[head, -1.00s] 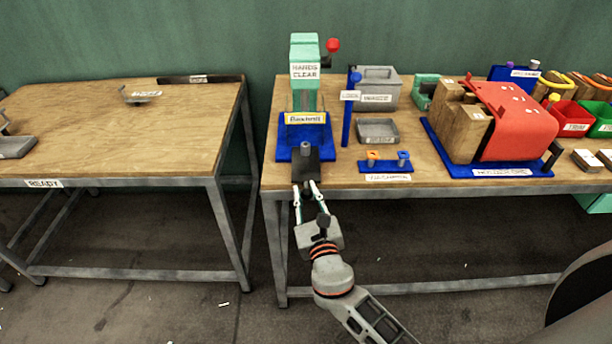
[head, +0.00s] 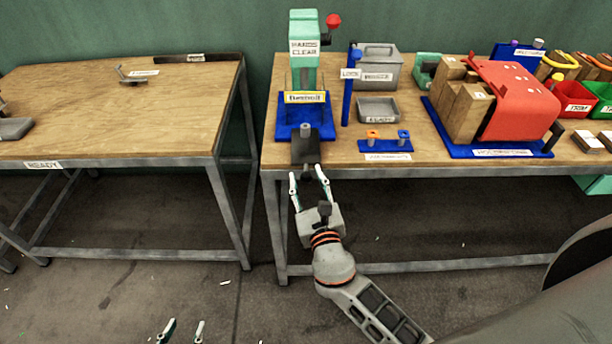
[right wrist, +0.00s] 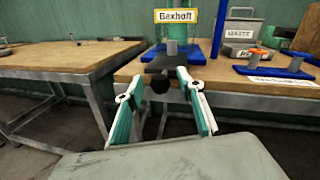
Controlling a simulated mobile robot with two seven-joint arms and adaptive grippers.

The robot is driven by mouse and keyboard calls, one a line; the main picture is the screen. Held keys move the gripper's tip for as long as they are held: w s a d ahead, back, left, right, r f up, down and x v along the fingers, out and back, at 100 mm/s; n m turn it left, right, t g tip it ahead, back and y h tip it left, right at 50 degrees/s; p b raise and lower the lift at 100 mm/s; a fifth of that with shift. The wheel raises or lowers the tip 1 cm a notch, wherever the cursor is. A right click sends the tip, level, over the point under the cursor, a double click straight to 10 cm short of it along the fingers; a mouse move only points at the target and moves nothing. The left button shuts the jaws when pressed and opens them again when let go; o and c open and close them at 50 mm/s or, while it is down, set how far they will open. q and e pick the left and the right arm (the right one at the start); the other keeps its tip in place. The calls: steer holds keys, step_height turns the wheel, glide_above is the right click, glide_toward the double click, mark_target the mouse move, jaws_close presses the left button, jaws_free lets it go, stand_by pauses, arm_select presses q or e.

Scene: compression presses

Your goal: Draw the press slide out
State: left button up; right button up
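The press (head: 303,52) is a green frame on a blue base (head: 284,128) at the front of the right table. Its black slide (head: 306,150) sticks out in front of the base, over the table's edge, with a grey cylinder (head: 305,131) on it. In the right wrist view, the slide (right wrist: 172,62) has a dark round knob (right wrist: 160,84) at its front. My right gripper (head: 308,177) is open just in front of the slide, its fingers either side of the knob's line, without visible contact. My left gripper (head: 182,331) is open and empty, low over the floor.
A blue lock post (head: 347,95) stands right of the press, near a grey tray (head: 378,109) and a small blue stand (head: 385,146). A red-covered fixture (head: 515,100) is further right. The left table (head: 110,120) is mostly clear, with a gap between tables.

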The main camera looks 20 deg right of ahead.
steer(key=s, duration=1)
steer(key=shift+s+a, duration=0.4)
steer(key=shift+a, duration=0.05)
steer(key=s+d+f+m+g+y, duration=0.1)
steer(key=s+f+m+g, duration=0.1)
steer(key=f+m, duration=0.4)
steer(key=s+d+f+m+g+y, duration=0.1)
steer(key=s+f+m, duration=0.4)
steer(key=m, duration=1.1)
steer(key=s+d+f+m+g+y, duration=0.2)
steer(key=s+f+m+g, duration=0.1)
steer(key=f+m, duration=0.5)
steer(key=m+g, duration=0.1)
steer(key=m, duration=0.1)
steer(key=shift+s+m, duration=0.4)
